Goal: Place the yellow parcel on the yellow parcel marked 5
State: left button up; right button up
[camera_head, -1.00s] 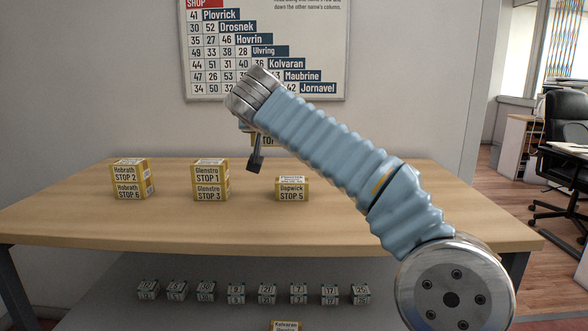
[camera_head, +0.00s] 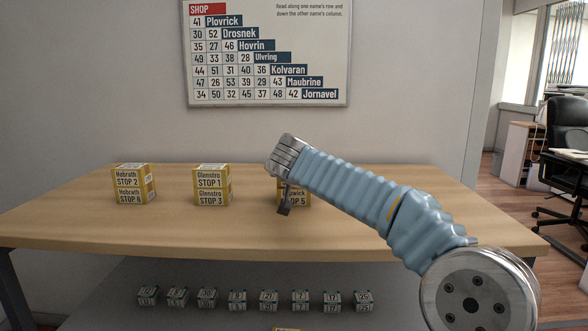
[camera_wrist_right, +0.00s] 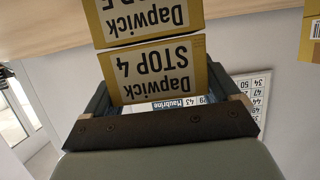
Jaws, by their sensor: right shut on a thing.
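A yellow parcel labelled Dapwick STOP 4 (camera_wrist_right: 158,72) sits between the fingers of my right gripper (camera_head: 286,193), which is shut on it. The yellow parcel marked Dapwick STOP 5 (camera_head: 299,199) stands on the counter, partly hidden behind my gripper. In the right wrist view, which is upside down, STOP 5 (camera_wrist_right: 145,20) lies directly against or very near the underside of STOP 4; I cannot tell if they touch. The held parcel is mostly hidden by my arm in the head view. My left gripper is not in view.
On the wooden counter (camera_head: 200,232) stand two stacked pairs: Hobrath STOP 2 over STOP 6 (camera_head: 133,184), and Glenstro STOP 1 over STOP 3 (camera_head: 211,185). Small numbered boxes (camera_head: 268,299) line up below. The counter's right side is clear. A chart (camera_head: 268,55) hangs behind.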

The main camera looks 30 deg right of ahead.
jog(key=shift+f, duration=0.1)
jog(key=o, duration=0.9)
jog(key=shift+c, duration=0.2)
jog(key=shift+s+a+r, duration=0.15)
jog(key=shift+r, duration=0.05)
jog(key=b+v, duration=0.2)
jog(key=v, duration=0.9)
jog(key=shift+s, duration=0.35)
jog(key=shift+a, duration=0.1)
